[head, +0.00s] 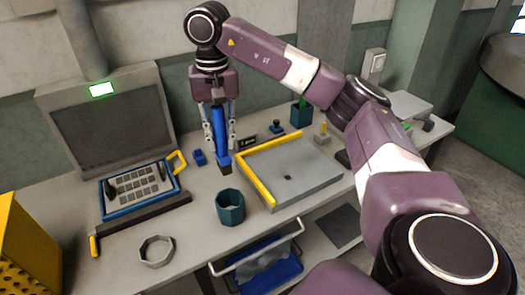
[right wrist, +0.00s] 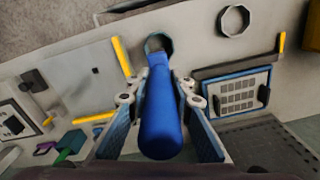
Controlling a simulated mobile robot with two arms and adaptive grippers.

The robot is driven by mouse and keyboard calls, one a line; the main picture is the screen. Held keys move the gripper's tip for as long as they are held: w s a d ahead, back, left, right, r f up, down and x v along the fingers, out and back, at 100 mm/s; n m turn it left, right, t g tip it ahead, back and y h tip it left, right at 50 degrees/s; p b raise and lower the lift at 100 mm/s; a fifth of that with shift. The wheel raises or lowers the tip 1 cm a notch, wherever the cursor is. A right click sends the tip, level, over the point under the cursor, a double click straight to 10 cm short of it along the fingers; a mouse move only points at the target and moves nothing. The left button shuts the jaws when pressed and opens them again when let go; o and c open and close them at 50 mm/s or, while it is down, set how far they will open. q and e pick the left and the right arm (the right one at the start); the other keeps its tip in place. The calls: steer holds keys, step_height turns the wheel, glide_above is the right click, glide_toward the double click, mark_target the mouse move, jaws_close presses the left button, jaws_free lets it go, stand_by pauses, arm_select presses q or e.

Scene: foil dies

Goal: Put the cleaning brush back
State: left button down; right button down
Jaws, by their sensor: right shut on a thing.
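The cleaning brush has a long blue handle (head: 219,128) and a dark head (head: 225,168) pointing down. My right gripper (head: 218,140) is shut on the handle and holds the brush roughly upright above the table. A teal, open-topped cup (head: 230,209) stands on the table just below and in front of the brush head in the head view. In the right wrist view the blue handle (right wrist: 163,115) lies between the fingers, and its far end overlaps the cup opening (right wrist: 158,41). I cannot tell the exact gap between brush and cup. My left gripper is not in view.
A grey tray with a yellow edge (head: 256,178) lies right of the cup. A grey octagonal ring (head: 157,251) and a blue-framed keypad panel (head: 140,187) are to the left. A small blue block (head: 198,158) sits behind. A teal holder (head: 301,117) stands farther back.

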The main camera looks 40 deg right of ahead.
mark_target(223, 158)
steer(key=shift+s+f, duration=0.15)
steer(key=shift+s, duration=0.15)
steer(key=f, duration=0.6)
steer(key=shift+w+a, duration=0.1)
steer(key=shift+w, duration=0.2)
step_height(223, 158, down, 14)
steer(key=p, duration=0.4)
steer(key=shift+r, duration=0.1)
